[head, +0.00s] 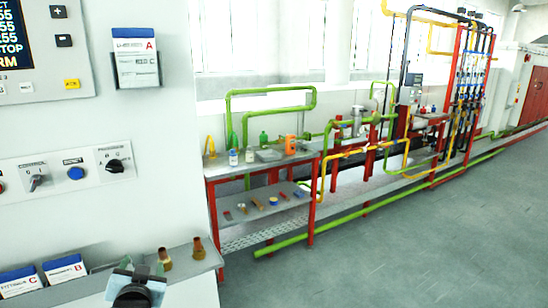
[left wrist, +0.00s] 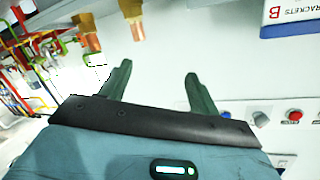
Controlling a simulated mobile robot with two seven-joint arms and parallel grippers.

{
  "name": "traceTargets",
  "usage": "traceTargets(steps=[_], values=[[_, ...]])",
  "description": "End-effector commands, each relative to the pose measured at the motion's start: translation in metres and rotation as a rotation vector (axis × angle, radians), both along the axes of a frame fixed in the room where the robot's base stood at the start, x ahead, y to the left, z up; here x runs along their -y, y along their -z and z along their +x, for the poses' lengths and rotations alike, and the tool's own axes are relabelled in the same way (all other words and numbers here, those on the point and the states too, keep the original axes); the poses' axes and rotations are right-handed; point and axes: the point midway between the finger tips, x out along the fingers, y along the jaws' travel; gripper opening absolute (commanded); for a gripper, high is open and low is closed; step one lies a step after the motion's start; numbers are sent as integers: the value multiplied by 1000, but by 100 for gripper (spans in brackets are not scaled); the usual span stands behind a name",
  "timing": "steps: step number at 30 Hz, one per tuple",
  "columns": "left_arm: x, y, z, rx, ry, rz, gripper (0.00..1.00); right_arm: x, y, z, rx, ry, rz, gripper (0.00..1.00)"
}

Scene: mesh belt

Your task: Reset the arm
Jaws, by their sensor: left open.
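My left gripper (head: 138,268) is low in the head view, in front of the grey shelf ledge (head: 205,265) along the panel. In the left wrist view its two dark green fingers (left wrist: 156,85) stand apart with nothing between them. It is open and empty. Two brass-brown fittings stand on the ledge: one (head: 165,260) close beside the gripper, the other (head: 199,247) further right. Both fittings also show at the top of the left wrist view, beyond the fingers and apart from them. My right gripper is in neither view.
A box marked B (head: 65,269) and a box marked C (head: 20,281) stand at the ledge's left. A switch panel (head: 55,175) and a card holder (head: 136,58) are on the wall. A bench (head: 262,170) with bottles stands beyond; the grey floor (head: 420,230) at right is clear.

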Motion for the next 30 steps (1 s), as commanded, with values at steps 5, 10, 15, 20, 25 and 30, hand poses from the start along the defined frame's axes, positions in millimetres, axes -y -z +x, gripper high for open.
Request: traceTargets(steps=[5, 10, 15, 20, 25, 30], values=[[25, 100, -54, -118, 107, -54, 62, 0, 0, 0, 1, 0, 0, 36], [50, 180, -123, -230, 197, -141, 62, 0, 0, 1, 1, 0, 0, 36], [74, 245, -208, -347, 264, -256, 62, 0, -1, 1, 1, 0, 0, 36], [93, 283, -283, -443, 299, -360, 62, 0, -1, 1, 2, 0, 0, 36], [103, 299, -328, -496, 311, -429, 62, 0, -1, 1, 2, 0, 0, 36], [106, 302, -338, -509, 312, -447, 62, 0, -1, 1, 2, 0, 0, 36]])
